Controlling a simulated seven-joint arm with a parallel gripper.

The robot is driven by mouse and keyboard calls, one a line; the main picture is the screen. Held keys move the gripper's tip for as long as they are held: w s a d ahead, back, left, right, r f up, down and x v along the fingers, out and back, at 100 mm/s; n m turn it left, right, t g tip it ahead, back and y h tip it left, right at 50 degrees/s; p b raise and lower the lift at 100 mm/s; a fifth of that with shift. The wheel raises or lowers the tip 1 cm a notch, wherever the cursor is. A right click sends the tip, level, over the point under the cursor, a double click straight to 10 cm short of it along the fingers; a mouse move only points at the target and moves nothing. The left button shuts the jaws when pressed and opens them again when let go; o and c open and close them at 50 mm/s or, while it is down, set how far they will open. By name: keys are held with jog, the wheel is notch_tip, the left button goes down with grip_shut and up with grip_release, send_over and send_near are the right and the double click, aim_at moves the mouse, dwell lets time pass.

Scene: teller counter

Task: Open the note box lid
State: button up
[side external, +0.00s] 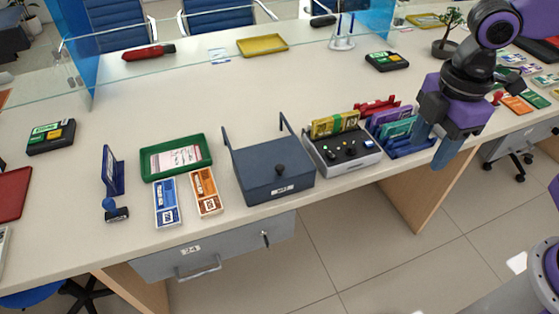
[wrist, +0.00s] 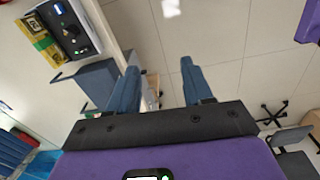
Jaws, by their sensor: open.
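The note box (side external: 258,172) is a dark blue-grey box near the counter's front edge, with a label on its front. Its lid (side external: 250,158) lies flat and closed, with a dark round knob (side external: 280,169) near the front. Two thin posts rise at the box's back corners. My gripper (side external: 433,145) is open and empty, well to the right of the box, at the counter's front edge. In the wrist view, my gripper (wrist: 160,90) has its blue fingers apart; a blue-grey box, apparently the note box (wrist: 95,76), shows partly hidden behind the left finger.
A note-counting machine (side external: 345,152) with yellow notes stands right beside the box. A card rack (side external: 398,130) stands between it and my gripper. Left of the box are banded note bundles (side external: 206,191) and a green tray (side external: 147,162). Counter behind the box is clear; glass screens stand farther back.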

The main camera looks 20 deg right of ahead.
jog(key=w+a+n, duration=0.4)
jog(key=w+a, duration=0.6)
jog(key=w, duration=0.1)
jog(key=n, duration=0.6)
send_over(279, 166)
notch_tip(279, 166, down, 3)
notch_tip(279, 166, down, 17)
jog(key=shift+s+f, duration=0.15)
grip_shut()
